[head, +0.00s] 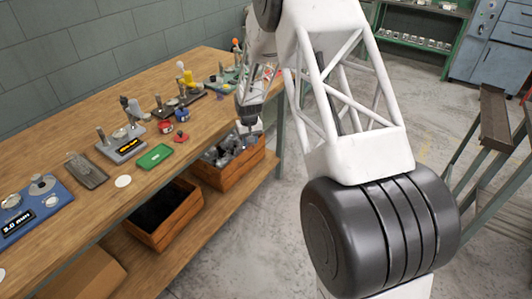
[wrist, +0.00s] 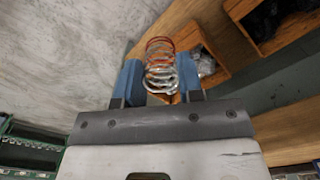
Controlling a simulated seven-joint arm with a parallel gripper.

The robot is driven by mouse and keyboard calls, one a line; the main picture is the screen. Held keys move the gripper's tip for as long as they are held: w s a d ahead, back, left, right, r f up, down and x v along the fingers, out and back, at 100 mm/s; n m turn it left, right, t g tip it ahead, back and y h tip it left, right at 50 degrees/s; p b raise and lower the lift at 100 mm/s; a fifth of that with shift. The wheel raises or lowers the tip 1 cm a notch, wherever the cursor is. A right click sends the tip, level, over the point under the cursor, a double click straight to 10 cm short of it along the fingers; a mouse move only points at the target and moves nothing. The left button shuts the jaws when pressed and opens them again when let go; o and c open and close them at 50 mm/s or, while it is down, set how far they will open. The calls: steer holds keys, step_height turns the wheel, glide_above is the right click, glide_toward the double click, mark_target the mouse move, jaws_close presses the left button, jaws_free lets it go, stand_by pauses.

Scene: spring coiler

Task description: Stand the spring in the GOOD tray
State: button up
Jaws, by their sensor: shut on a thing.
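The spring (wrist: 161,68) is a wire coil, silver at its lower part and orange-red at its far end. My gripper (wrist: 160,80) is shut on it, with the coil between two blue fingers. In the head view my gripper (head: 249,126) hangs off the bench's front edge, above a wooden crate; I cannot make out the spring there. A small flat green tray (head: 155,156) lies on the bench, to the left of and apart from my gripper. I can read no GOOD label on it.
The wooden bench (head: 75,125) carries several gauges and fixtures, a red dish (head: 181,137) and a white disc (head: 123,181). On the shelf below stand a crate of grey metal parts (head: 228,150) and a dark-filled crate (head: 165,210).

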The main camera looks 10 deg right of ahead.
steer(key=a+r, duration=1.1)
steer(key=r, duration=0.1)
steer(key=shift+m, duration=0.4)
steer(key=s+a+r, duration=0.1)
steer(key=a, duration=0.3)
steer(key=s+a, duration=0.2)
steer(key=a, duration=0.2)
steer(key=s+a+r, duration=0.1)
steer(key=a, duration=0.3)
steer(key=shift+s+a+r, duration=0.3)
steer(key=shift+r, duration=0.05)
steer(key=s+a+r, duration=0.1)
steer(key=s+a, duration=0.2)
steer(key=a, duration=0.3)
steer(key=s+a+r, duration=0.2)
steer(key=s+a, duration=0.1)
steer(key=a, duration=0.3)
steer(key=shift+r+m, duration=0.3)
steer(key=shift+f, duration=0.1)
steer(key=shift+f, duration=2.6)
steer(key=shift+f, duration=0.9)
steer(key=o, duration=1.1)
